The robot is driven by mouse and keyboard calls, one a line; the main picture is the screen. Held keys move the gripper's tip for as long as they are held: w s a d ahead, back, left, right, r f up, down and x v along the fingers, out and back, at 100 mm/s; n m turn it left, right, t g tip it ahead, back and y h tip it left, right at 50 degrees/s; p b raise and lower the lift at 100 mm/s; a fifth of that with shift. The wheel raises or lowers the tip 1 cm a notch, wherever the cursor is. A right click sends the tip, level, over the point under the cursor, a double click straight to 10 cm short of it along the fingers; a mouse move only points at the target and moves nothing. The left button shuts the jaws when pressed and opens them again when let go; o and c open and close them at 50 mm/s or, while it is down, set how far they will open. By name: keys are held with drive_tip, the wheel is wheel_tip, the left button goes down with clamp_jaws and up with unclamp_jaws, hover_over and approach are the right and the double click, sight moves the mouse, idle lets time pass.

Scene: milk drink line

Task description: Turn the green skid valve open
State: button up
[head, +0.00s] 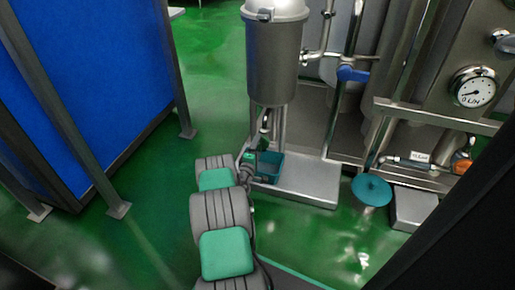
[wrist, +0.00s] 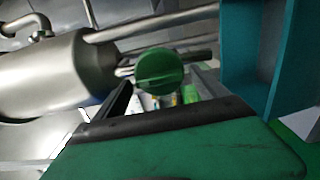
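The green valve (wrist: 160,72) shows in the wrist view as a round green knob with a raised ridge across its face. It sits beside a steel cylindrical body and pipe. My gripper (wrist: 162,80) is open, with one dark finger at the left and one at the right of the knob. A small gap shows on each side, and I cannot tell how far the knob reaches between the fingers. In the head view my gripper is small and partly hidden by my arm, low beside the steel tank, and I cannot clearly make out the valve there.
A blue-handled valve (head: 352,74), a gauge (head: 473,88) and a teal round-topped object (head: 371,189) are at the right. A blue panel (head: 85,80) stands left.

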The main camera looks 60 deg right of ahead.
drive_tip(key=shift+a, duration=0.1)
drive_tip(key=s+a+p, duration=0.1)
drive_tip(key=a+p, duration=0.2)
drive_tip(key=a, duration=0.4)
drive_tip(key=shift+a, duration=0.25)
drive_tip(key=shift+s, duration=0.1)
